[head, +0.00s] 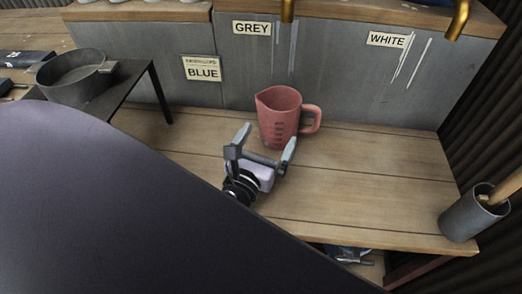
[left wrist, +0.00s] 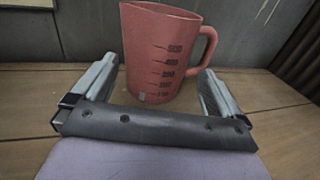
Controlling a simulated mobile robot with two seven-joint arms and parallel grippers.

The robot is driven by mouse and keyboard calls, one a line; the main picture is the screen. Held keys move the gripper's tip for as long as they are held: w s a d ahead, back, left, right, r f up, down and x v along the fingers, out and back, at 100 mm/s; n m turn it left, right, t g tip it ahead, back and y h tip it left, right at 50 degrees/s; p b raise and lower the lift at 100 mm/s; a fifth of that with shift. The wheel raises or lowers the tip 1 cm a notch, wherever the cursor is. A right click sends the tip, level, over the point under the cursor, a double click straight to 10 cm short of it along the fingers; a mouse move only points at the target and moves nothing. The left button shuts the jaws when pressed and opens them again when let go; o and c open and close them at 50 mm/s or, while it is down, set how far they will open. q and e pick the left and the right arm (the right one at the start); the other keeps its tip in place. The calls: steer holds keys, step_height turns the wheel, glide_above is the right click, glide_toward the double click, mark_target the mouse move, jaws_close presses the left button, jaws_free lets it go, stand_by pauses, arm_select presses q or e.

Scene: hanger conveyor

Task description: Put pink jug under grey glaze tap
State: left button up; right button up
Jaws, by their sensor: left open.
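The pink jug (head: 280,117) stands upright on the wooden bench, its handle to the right. In the left wrist view the jug (left wrist: 160,55) rises just beyond the fingers, with dark measuring marks on its side. My left gripper (head: 266,144) is open, its two fingers pointing at the jug from the front; it also shows in the left wrist view (left wrist: 158,84). The GREY label (head: 252,28) is on the panel behind and left of the jug. A brass tap (head: 288,10) hangs at the top edge, above and behind the jug. My right gripper is not in view.
The WHITE label (head: 388,40) and another brass tap (head: 459,20) are at the right, the BLUE label (head: 203,69) at the left. A grey pan (head: 75,78) stands on a dark stand. A grey pot (head: 472,216) stands at the right edge. Bench (head: 385,175) right of the jug is clear.

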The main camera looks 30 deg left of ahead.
arm_select(q)
steer(key=shift+s+d, duration=0.15)
steer(key=shift+s, duration=0.7)
steer(key=shift+s+d, duration=0.15)
steer(key=shift+s, duration=0.65)
